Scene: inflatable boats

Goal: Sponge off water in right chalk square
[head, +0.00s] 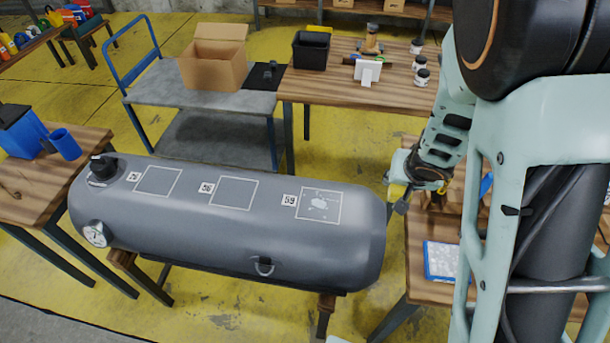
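The grey inflatable tube (230,255) lies across wooden supports, with three chalk squares on its top. The right chalk square (332,218), beside a tag reading 59, has a pale water patch (319,203) with small drops around it. The middle square (234,193) and left square (158,181) look clear. My gripper (397,200) is just right of the tube's right end, apart from the water. A small yellow patch shows at its fingers; I cannot tell whether it is a sponge or the floor. Its opening is unclear.
A blue-and-white tray (440,261) lies on the right table, partly behind my arm. A black valve (102,167) and a gauge (95,234) stick out at the tube's left end. A cart with a cardboard box (213,72) stands behind. The tube's top is otherwise clear.

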